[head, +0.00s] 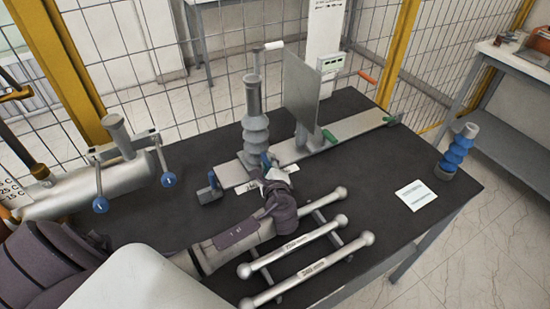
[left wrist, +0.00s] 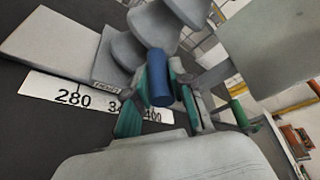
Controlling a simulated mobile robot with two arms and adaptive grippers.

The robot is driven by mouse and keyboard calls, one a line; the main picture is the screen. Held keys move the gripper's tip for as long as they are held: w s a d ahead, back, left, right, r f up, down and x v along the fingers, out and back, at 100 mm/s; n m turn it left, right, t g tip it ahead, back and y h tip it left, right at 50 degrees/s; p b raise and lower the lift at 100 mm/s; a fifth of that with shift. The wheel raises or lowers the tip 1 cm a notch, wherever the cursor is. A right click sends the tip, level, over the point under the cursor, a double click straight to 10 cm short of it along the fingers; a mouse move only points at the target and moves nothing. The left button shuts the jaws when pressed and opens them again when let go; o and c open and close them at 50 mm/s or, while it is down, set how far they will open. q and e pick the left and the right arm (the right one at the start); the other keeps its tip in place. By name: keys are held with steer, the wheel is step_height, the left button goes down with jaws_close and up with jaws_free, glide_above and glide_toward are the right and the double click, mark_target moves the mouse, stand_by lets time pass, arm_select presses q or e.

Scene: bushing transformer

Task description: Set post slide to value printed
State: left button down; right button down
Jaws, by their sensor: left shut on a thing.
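The grey ribbed post (head: 254,120) stands upright on its slide at the left part of a long grey rail (head: 300,153). A blue handle (left wrist: 160,78) sticks out at the post's foot. My left gripper (head: 272,172) is shut on this handle, with its teal finger pads on either side of it in the left wrist view. A white scale strip (left wrist: 75,98) beside the foot reads 280, a partly hidden number starting with 3, and 400. A white printed card (head: 416,195) lies on the table at the right; its text is too small to read. My right gripper is not in view.
A grey upright plate (head: 302,85) stands on the rail behind the post, with a green handle (head: 329,136) at its foot. Metal bars with ball ends (head: 300,244) lie in front. A blue ribbed bushing (head: 456,152) stands near the table's right edge. The table between is clear.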

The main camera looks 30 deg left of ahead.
arm_select(q)
steer(key=c, duration=1)
jaws_free()
steer(key=shift+w, duration=0.1)
steer(key=shift+d, duration=0.1)
steer(key=v, duration=1.2)
